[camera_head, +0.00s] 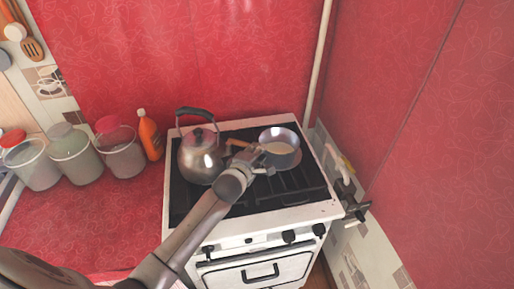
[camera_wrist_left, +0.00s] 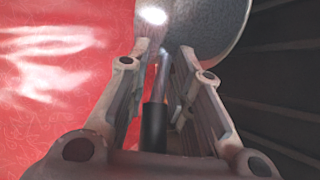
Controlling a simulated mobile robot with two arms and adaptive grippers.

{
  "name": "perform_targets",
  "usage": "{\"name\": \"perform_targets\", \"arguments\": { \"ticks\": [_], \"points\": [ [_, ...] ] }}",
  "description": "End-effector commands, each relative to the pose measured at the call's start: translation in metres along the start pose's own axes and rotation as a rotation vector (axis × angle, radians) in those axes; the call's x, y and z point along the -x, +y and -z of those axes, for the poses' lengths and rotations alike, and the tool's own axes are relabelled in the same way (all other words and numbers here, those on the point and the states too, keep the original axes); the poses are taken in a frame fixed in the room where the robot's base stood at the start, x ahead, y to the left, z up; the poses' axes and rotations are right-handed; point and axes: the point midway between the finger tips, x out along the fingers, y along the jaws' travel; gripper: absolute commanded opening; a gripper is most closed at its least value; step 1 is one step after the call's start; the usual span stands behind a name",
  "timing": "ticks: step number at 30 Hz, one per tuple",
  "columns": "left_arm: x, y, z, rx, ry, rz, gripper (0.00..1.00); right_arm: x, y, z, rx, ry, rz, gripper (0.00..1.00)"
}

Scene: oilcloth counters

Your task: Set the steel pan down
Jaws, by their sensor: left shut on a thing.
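The steel pan (camera_head: 279,136) is at the back right of the stove top, a round grey pan with a pale inside. My left gripper (camera_head: 268,168) is at its near side, its arm reaching in from the lower left. In the left wrist view, the fingers (camera_wrist_left: 165,65) are shut on the pan's thin metal handle, which has a dark end. The pan's curved grey side (camera_wrist_left: 212,22) shows beyond the fingertips. I cannot tell whether its base touches the stove. My right gripper is not seen.
A steel kettle (camera_head: 200,158) stands close by on the left of the stove (camera_head: 290,213). The front right of the dark stove top is clear. An orange bottle (camera_head: 150,136) and several lidded jars stand on the red counter (camera_head: 90,220). Red walls close off the back and right.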

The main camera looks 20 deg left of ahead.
Motion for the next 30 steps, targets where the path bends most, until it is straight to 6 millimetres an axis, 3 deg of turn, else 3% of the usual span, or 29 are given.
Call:
{"name": "perform_targets", "arguments": {
  "ticks": [4,5,10,22,30],
  "points": [
    [0.000,0.001,0.000,0.000,-0.001,-0.003,0.00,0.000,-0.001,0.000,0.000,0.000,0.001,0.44],
    [0.000,-0.005,0.001,-0.002,0.002,0.011,0.24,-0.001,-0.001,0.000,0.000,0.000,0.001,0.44],
    [0.000,-0.004,0.000,-0.001,0.002,0.009,0.44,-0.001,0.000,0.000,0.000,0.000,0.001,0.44],
    [0.004,-0.003,0.000,0.000,0.001,0.006,0.44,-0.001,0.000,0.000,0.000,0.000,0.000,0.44],
    [0.038,-0.005,0.000,0.002,0.000,0.007,0.44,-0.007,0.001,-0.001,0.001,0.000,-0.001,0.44]
  ]
}}
